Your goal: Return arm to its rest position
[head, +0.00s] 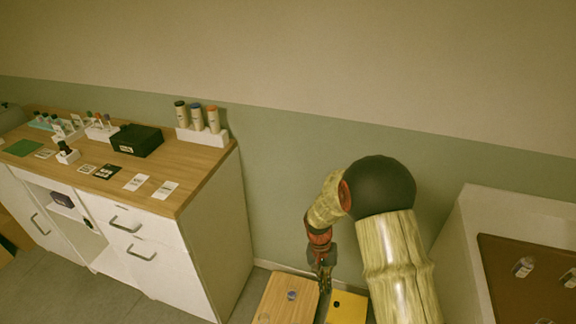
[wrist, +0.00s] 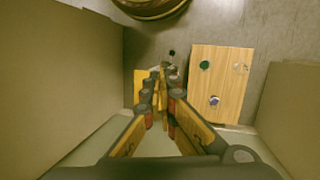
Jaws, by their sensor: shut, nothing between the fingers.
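My arm (head: 398,262) rises at the right of the head view and bends over, with its lower links hanging down to the left. My gripper (head: 323,283) points downward beside the wooden counter, above a low wooden-topped surface and a yellow item. In the wrist view my gripper (wrist: 160,72) has its fingertips together and nothing between them. No bottle is in contact with it.
A wooden counter (head: 198,188) at left bears a white rack (head: 204,136) with bottles, a black box (head: 137,140) and cards. Below my gripper are a wooden board (head: 286,301) and a yellow piece (head: 346,308). A white-walled unit (head: 462,240) stands right.

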